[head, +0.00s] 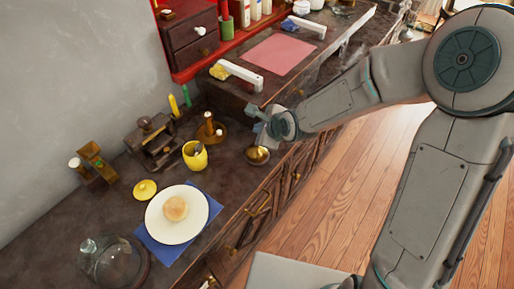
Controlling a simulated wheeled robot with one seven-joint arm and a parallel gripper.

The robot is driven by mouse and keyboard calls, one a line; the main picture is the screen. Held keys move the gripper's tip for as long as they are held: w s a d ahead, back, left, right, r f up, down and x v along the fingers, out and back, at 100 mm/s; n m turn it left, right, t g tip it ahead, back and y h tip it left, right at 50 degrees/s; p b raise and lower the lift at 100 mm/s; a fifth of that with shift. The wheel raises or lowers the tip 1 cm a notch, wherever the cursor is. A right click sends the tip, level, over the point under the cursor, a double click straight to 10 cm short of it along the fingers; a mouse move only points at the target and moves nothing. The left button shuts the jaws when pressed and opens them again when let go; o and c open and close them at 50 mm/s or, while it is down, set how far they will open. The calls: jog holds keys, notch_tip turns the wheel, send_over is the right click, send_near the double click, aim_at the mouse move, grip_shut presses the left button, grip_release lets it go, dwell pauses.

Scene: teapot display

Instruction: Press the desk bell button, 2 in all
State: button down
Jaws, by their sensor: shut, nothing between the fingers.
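The desk bell (257,156) is a small brass dome near the front edge of the dark counter, right of the yellow cup. My gripper (262,141) is directly above the bell in the head view, pointing down, with its fingers shut and empty. The fingertips are small and partly merge with the dark counter and the bell top. I cannot tell whether they touch the bell's button, which is hidden behind or under them.
A yellow cup (195,155) and a brown candle holder (210,130) stand left of the bell. A white plate (158,226) with a bun lies on a blue napkin (214,205). A glass dome (100,262) is front left. A raised shelf (240,93) stands behind my gripper.

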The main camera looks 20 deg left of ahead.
jog(key=shift+f+b, duration=0.7)
jog(key=shift+f, duration=0.8)
jog(key=shift+f, duration=0.1)
dwell(0.7)
jog(key=shift+f, duration=0.3)
jog(key=shift+f+b, duration=0.6)
jog(key=shift+b, duration=0.05)
dwell(0.7)
jog(key=shift+r, duration=0.15)
jog(key=shift+r+p, duration=0.9)
jog(key=shift+p, duration=0.1)
notch_tip(320, 180, up, 5)
jog(key=p, duration=0.4)
jog(key=shift+p, duration=0.35)
